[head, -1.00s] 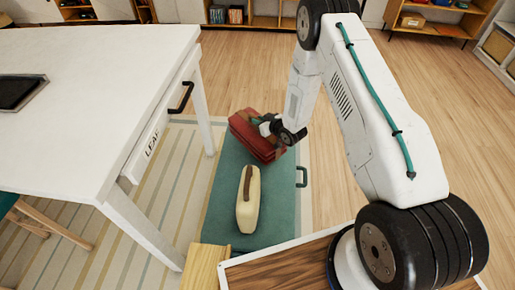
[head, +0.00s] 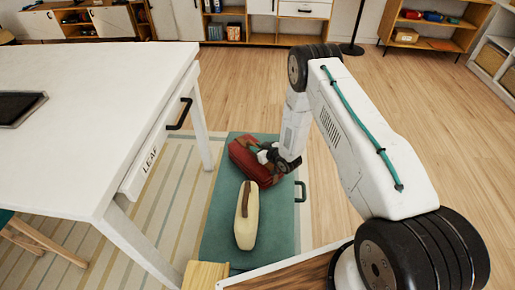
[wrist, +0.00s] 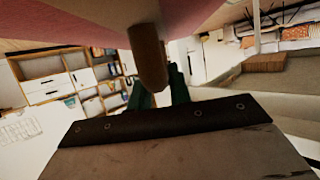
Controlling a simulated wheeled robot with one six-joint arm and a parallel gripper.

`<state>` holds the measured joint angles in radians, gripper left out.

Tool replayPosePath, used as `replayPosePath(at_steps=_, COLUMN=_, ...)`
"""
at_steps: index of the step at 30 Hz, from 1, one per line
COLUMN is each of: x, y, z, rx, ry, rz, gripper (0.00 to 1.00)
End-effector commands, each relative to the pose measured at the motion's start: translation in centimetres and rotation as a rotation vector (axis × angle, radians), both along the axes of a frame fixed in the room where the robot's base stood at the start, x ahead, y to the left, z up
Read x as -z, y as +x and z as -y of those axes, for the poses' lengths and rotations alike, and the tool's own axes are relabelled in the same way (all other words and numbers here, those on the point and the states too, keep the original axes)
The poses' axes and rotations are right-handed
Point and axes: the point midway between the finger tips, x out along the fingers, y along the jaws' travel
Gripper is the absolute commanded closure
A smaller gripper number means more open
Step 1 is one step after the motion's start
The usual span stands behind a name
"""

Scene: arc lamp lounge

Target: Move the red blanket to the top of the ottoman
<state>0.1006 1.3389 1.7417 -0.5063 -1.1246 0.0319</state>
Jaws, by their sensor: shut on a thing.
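The red blanket (head: 243,157) is a folded bundle with a brown strap, at the far end of the teal ottoman (head: 217,215). My gripper (head: 259,150) is shut on the red blanket from its upper right side. Teal surface shows beyond and beside the bundle; I cannot tell whether it rests on the ottoman or hangs just above it. In the wrist view, the red blanket (wrist: 75,15) fills the top as a pinkish surface with its brown strap, and the green fingers of my gripper (wrist: 161,90) show below it.
A cream bundle with a brown strap (head: 247,228) lies on the ottoman's nearer part, close to the red one. A white table (head: 110,80) stands at the left. A wooden-topped piece (head: 300,277) is in front. Open wooden floor (head: 350,110) lies to the right and behind.

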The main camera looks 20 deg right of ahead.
Motion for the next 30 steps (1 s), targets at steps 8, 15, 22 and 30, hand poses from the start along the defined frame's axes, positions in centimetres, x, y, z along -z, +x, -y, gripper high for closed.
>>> replayPosePath(at_steps=8, x=0.1, y=0.0, z=0.0, rx=0.000, ry=0.000, rz=0.000, gripper=0.59)
replayPosePath(at_steps=15, x=-0.5, y=-0.5, z=0.3, rx=0.001, ry=0.000, rz=-0.001, gripper=0.59)
replayPosePath(at_steps=22, x=-2.2, y=-4.4, z=1.9, rx=0.002, ry=0.001, rz=-0.002, gripper=0.59)
replayPosePath(at_steps=30, x=-4.2, y=-8.8, z=3.7, rx=0.003, ry=0.001, rz=-0.001, gripper=0.59)
